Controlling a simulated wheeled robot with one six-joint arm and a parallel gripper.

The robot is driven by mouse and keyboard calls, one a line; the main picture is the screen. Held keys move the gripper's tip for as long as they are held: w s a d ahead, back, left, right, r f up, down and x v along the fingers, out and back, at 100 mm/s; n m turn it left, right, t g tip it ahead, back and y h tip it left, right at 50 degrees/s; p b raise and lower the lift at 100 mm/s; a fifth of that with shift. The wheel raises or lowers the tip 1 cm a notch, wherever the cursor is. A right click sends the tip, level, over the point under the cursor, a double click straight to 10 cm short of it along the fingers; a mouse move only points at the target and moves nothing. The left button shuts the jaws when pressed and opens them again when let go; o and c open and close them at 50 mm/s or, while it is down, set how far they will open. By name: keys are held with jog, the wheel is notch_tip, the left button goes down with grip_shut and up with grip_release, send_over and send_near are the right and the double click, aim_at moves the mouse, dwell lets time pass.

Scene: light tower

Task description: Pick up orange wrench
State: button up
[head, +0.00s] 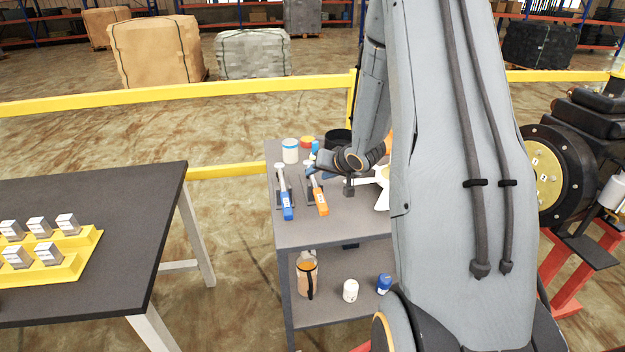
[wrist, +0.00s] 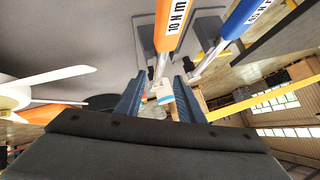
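The orange wrench (head: 321,202) lies on the top shelf of a grey cart, its orange handle toward the front. In the wrist view its orange handle (wrist: 177,28), marked "10 N m", is at the top, and its metal shaft runs down toward the gap between my fingers. My gripper (head: 315,160) is over the wrench's far end. In the wrist view my gripper (wrist: 159,80) is open, its two blue fingers apart. I cannot tell whether the fingers touch the shaft. The wrench's head is hard to make out.
A blue-handled wrench (head: 286,207) lies close on the left, also in the wrist view (wrist: 243,18). A blue-lidded white jar (head: 290,151) and a red-and-yellow jar (head: 308,141) stand behind. A white-bladed object (head: 382,185) is on the right. The cart's front top (head: 315,232) is clear.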

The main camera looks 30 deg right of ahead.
aim_at(314, 177)
jog(key=shift+p+x, duration=0.5)
jog(key=shift+x, duration=1.75)
jog(key=shift+s+f, duration=0.15)
grip_shut()
